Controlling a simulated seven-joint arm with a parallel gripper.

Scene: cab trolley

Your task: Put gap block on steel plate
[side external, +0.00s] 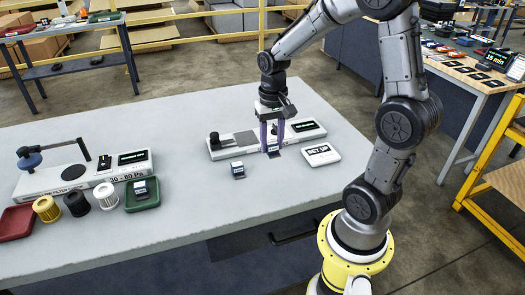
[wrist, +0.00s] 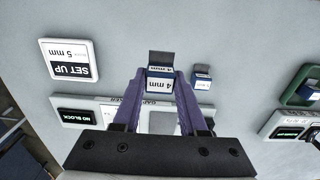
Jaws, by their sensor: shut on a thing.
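My gripper (side external: 272,148) points down in front of the white gauge fixture, its purple fingers shut on a small gap block (side external: 274,151). In the wrist view this block (wrist: 160,82) sits between the fingertips and its label reads 4 mm. Whether it touches the table is unclear. A second gap block (side external: 238,170) stands on the table to the left; it also shows in the wrist view (wrist: 202,78), its label too small to read. A third block (side external: 142,190) is in the green tray. The grey steel plate (side external: 245,138) lies on the fixture, behind and left of my gripper.
The fixture's display (wrist: 76,116) reads NO BLOCK. A white SET UP sign (wrist: 70,60) reading 5 mm lies right of my gripper in the side view. At left are a filter fixture (side external: 60,180), several filters, a red tray (side external: 16,222) and a green tray (side external: 142,205). The middle table is clear.

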